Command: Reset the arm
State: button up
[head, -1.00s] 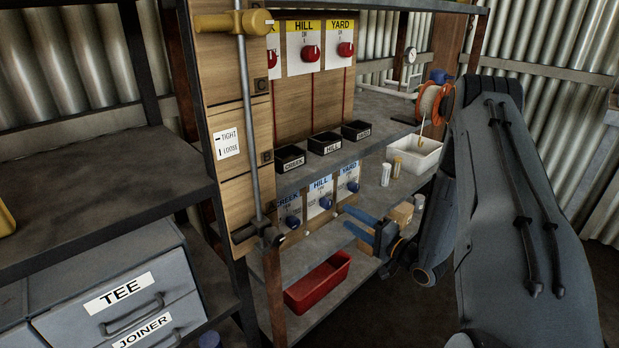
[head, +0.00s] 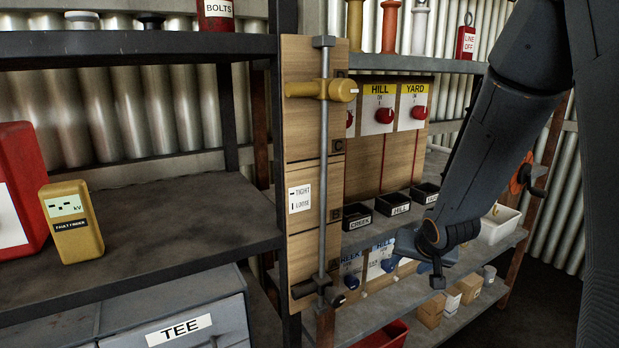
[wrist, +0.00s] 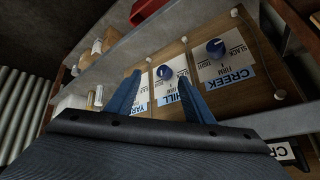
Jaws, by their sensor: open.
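My arm comes down from the upper right of the head view. My gripper (head: 437,272) is in front of the shelf unit, by the lower row of blue knobs, partly hidden behind my wrist. In the wrist view my gripper (wrist: 158,88) shows two blue fingers spread apart with nothing between them. Beyond them are the white CREEK card (wrist: 224,60), the HILL card (wrist: 170,75) and the YARD card (wrist: 140,105), each on a wooden board. The CREEK and HILL cards show blue knobs.
A vertical rod with a yellow clamp (head: 322,90) stands left of my arm. Small black bins (head: 398,205), a white tray (head: 498,226) and cardboard boxes (head: 430,313) are near it. A yellow fault finder (head: 72,222) stands on the left shelf (head: 170,215).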

jog(key=s+a+r+n+g, duration=0.2)
jog(key=s+a+r, duration=0.15)
jog(key=s, duration=0.55)
jog(key=s+a+r+n+g, duration=0.1)
jog(key=s+a+r+g, duration=0.2)
jog(key=s, duration=0.7)
jog(key=s+a+r+n+g, duration=0.2)
jog(key=s+a, duration=0.2)
jog(key=s, duration=0.5)
jog(key=d+r+m+p, duration=0.1)
jog(key=d+r+p, duration=0.4)
jog(key=p, duration=0.7)
jog(key=shift+s+r+m+p, duration=0.35)
jog(key=shift+r+m+p, duration=0.05)
jog(key=shift+r, duration=0.15)
jog(key=shift+c, duration=0.2)
